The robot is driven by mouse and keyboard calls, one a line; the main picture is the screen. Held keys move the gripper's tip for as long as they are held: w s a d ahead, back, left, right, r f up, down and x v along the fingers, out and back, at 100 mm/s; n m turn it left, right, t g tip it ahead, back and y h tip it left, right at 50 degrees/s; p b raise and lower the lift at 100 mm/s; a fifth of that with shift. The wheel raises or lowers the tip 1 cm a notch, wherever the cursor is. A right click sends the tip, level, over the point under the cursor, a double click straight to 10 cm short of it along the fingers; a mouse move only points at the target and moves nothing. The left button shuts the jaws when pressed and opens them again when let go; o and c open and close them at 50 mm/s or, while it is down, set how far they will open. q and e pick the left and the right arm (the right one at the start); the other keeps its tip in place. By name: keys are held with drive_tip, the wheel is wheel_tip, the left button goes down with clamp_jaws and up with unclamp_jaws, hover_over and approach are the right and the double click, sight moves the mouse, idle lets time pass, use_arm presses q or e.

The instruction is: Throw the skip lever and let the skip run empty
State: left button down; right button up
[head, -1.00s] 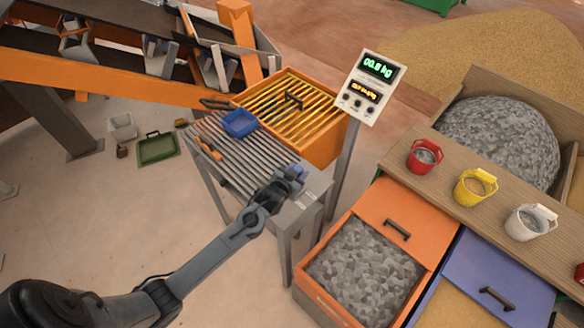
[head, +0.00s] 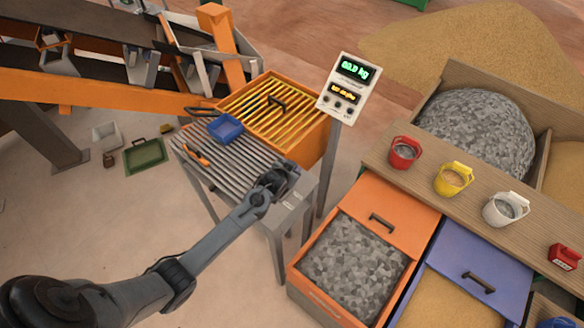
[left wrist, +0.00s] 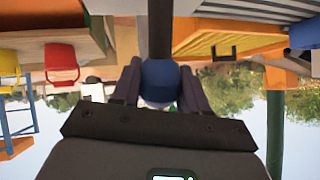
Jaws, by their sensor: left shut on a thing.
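My left gripper (head: 281,177) is at the near right end of a slatted metal table (head: 290,214). In the left wrist view the same gripper (left wrist: 159,82) is shut on a blue knob (left wrist: 160,76) at the end of a dark lever rod (left wrist: 160,30). In the head view the gripper hides most of the lever. An orange box with yellow bars (head: 303,126) stands behind the table. I cannot tell which part is the skip. My right gripper is not in view.
A display panel (head: 350,88) on a post stands right of the table. A blue tray (head: 225,128) lies on the slats. Red (head: 404,153), yellow (head: 453,179) and white (head: 505,209) buckets stand on a wooden shelf. An orange bin of gravel (head: 357,268) is below.

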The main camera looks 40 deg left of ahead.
use_arm(q)
drive_tip(key=shift+s+f, duration=0.1)
drive_tip(key=shift+f, duration=0.15)
drive_tip(key=c, duration=0.6)
unclamp_jaws()
drive_tip(key=shift+r, duration=0.1)
drive_tip(key=shift+b+v, duration=0.35)
drive_tip(key=shift+v, duration=5.05)
